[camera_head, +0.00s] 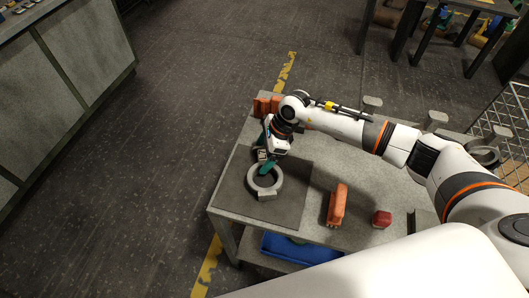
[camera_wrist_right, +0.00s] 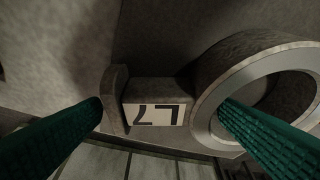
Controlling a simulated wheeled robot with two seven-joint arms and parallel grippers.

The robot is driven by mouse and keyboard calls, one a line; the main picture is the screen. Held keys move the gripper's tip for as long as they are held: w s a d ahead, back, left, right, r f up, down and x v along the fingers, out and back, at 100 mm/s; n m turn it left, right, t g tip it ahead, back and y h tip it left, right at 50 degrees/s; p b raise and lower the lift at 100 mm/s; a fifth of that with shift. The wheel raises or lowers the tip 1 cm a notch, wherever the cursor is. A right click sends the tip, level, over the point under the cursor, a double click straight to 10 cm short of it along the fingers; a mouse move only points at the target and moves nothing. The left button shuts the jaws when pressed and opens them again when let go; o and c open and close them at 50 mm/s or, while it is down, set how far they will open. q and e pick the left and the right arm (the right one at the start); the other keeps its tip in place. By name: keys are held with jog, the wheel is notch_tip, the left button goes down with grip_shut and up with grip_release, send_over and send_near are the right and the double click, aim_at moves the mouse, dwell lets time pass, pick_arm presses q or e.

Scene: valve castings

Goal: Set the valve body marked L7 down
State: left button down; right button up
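The valve body marked L7 (camera_head: 252,183) is a grey ring with a short neck and end flange, at the dark mat's (camera_head: 292,208) left part in the head view. In the right wrist view its ring (camera_wrist_right: 235,72), neck with the white L7 label (camera_wrist_right: 155,114) and flange (camera_wrist_right: 117,95) show close up. My right gripper (camera_head: 264,161) has its teal fingers (camera_wrist_right: 160,105) around it, one at the flange's outer side and one inside the ring's opening, with no clear gap at either. Whether the ring rests fully on the mat is unclear. My left gripper is out of view.
Grey castings (camera_head: 437,119) stand along the back. A blue bin (camera_head: 300,250) sits below.

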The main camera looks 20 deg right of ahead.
jog(key=shift+s+d+f, duration=0.1)
jog(key=shift+s+f, duration=0.05)
jog(key=shift+f, duration=0.1)
jog(key=b+v, duration=0.1)
jog(key=v, duration=1.1)
jog(key=shift+r, duration=0.25)
jog(key=shift+f, duration=0.1)
